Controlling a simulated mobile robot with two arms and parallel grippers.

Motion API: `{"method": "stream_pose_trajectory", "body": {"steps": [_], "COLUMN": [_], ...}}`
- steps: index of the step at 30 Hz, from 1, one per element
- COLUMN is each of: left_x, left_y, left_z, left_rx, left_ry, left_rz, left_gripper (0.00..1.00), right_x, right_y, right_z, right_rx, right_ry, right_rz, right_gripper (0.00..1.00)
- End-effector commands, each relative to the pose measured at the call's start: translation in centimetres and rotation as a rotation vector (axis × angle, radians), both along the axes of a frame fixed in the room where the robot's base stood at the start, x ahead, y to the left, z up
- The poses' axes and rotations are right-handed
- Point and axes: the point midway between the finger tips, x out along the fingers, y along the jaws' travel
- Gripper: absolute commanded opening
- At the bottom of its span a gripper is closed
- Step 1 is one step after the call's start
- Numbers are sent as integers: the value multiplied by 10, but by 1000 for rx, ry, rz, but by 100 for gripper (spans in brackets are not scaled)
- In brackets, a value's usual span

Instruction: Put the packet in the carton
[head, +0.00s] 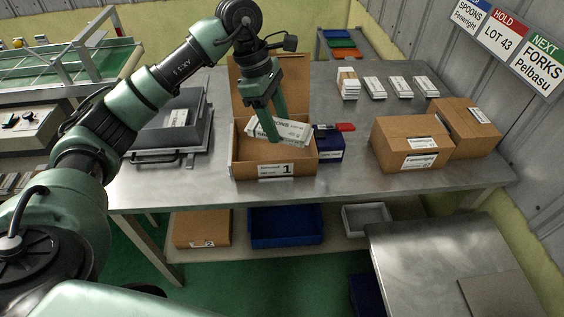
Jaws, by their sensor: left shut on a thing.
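The carton (245,168) is an open brown box on the metal table, with its lid flap standing up at the back and a label with the number 1 on its front. My left gripper (267,128) points down over the carton and is shut on a white printed packet (291,130). The packet is tilted at about the height of the carton's rim. At least one more white packet (263,137) seems to show under or behind it; the gripper partly hides this. My right gripper is not in view.
A grey metal case (185,135) stands left of the carton. A dark blue box (329,147) is close on its right. Two closed brown cartons (408,138) stand further right, and several white packet stacks (374,87) at the back. Table space in front is clear.

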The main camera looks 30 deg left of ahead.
Motion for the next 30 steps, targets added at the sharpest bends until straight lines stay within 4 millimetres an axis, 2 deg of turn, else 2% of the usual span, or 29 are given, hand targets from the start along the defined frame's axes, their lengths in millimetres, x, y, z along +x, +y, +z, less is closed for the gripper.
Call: {"method": "stream_pose_trajectory", "body": {"steps": [1, 9, 15, 20, 23, 26, 30], "left_x": [10, 52, 67, 71, 71, 70, 70], "left_y": [10, 68, 101, 115, 118, 118, 117], "left_z": [-5, -3, -1, 0, -10, -31, -69], "left_rx": [-3, -3, -2, -1, 2, 5, 5], "left_ry": [-2, -2, 1, 1, 5, 7, 9], "left_rz": [141, 930, 1368, 1543, 1578, 1582, 1580], "left_gripper": [14, 14, 14, 14, 14, 14, 14], "right_x": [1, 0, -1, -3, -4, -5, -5], "right_y": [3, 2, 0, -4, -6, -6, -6], "right_z": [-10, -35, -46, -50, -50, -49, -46], "right_rx": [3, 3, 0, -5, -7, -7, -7], "right_ry": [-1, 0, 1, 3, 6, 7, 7], "right_rz": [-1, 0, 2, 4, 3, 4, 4], "right_gripper": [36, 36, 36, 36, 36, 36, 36]}}
